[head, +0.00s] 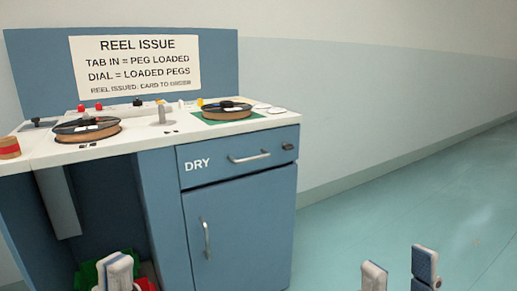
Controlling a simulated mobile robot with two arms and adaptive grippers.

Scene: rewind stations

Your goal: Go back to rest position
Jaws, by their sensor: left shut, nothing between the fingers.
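My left gripper (116,273) shows at the bottom left edge, its white fingers with blue-grey pads closed together and nothing visible between them. It is low in front of the blue station, over green and red items. My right gripper (399,272) shows at the bottom right, its two fingers apart with nothing between them, above the bare teal floor. Most of both arms is out of view.
The blue station (240,232) has a white top with two reels, one left (87,130) and one on a green mat (228,118). Its DRY drawer (220,161) and door are closed. Green (85,275) and red (147,284) items sit low. Floor at right is clear.

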